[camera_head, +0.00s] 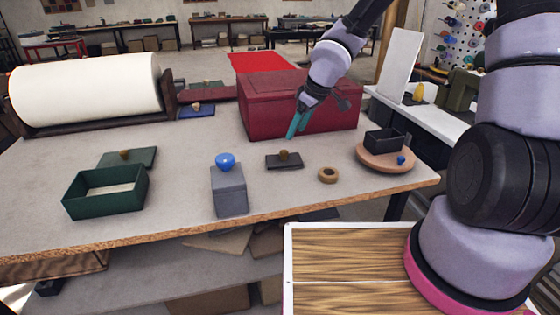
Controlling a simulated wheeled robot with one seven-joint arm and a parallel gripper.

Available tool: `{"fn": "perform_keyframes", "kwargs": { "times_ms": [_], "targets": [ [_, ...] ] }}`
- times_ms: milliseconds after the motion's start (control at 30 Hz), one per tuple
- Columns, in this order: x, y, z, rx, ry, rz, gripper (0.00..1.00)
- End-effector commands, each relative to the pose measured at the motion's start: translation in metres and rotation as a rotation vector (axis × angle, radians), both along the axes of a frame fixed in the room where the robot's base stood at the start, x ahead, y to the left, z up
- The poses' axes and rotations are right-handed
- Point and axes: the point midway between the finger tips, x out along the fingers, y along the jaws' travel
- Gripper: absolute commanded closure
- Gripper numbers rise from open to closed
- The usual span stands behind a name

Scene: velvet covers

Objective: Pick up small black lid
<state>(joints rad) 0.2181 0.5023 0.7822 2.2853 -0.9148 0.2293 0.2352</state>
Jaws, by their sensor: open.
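A small black lid (272,163) with a brown knob lies flat on the table, right of the middle. My gripper (294,133) reaches down from the upper right, its teal fingers pointing at the table. The fingers are open and appear empty. In the picture the fingertips are just above and slightly right of the lid's knob, apart from it. The exact height and depth gap cannot be told from this one view.
A grey box (230,197) with a blue knob stands left of the lid. A tan ring (328,175) and a round wooden board (373,164) bearing a small black box (383,142) are right. A big red box (262,105) stands behind. A green tray (105,205) and green lid (140,157) lie left.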

Motion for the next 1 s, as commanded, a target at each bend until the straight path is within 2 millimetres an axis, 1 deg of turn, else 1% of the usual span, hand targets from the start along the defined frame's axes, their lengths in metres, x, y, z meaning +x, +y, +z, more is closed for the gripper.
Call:
{"fn": "perform_keyframes", "kwargs": {
  "times_ms": [300, 433, 733, 1000],
  "targets": [
    [0.007, 0.012, -0.033, -0.003, 0.001, 0.003, 0.33],
    [0.009, 0.015, -0.042, -0.003, 0.000, 0.001, 0.33],
    [0.011, 0.019, -0.053, -0.003, 0.001, 0.001, 0.33],
    [0.015, 0.030, -0.078, -0.004, 0.001, 0.002, 0.33]
  ]
}}
